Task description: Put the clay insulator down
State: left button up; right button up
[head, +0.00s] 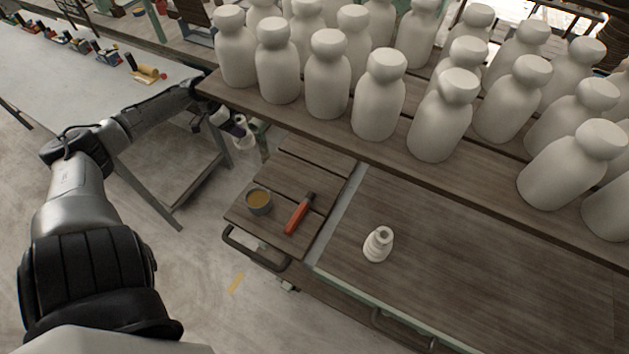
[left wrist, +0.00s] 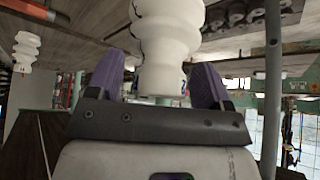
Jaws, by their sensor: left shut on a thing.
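My left gripper (head: 240,128) is beyond the far left corner of the small slatted surface, beside the long shelf's left end. In the left wrist view its two purple fingers (left wrist: 165,88) are shut on a white ribbed clay insulator (left wrist: 167,45), one finger on each side. The insulator's upper end is cut off by the picture edge. In the head view the held piece is small and hard to make out. A second white ribbed insulator (head: 378,245) stands upright on the wooden bench top (head: 450,270); a similar one shows in the left wrist view (left wrist: 25,50). My right gripper is not in view.
Many white bottle-shaped pieces (head: 378,95) crowd the long shelf (head: 300,115). The bench right of the standing insulator is clear. A grey table (head: 70,75) is at left.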

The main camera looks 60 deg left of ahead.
pick_arm(q)
jog(key=shift+s+d+m, duration=0.15)
jog(key=shift+d+m, duration=0.35)
jog(key=shift+s+d+m+g+h, duration=0.3)
jog(key=shift+s+m+h, duration=0.15)
jog(key=shift+m, duration=0.25)
jog(key=shift+w+d+m+h, duration=0.1)
jog(key=shift+w+m+h, duration=0.1)
jog(key=shift+m+h, duration=0.1)
jog(key=w+d+f+b, duration=0.3)
jog(key=w+d+b, duration=0.5)
jog(key=w+d, duration=0.3)
jog(key=shift+w+d+f, duration=0.2)
jog(key=shift+w, duration=1)
jog(key=shift+f, duration=0.1)
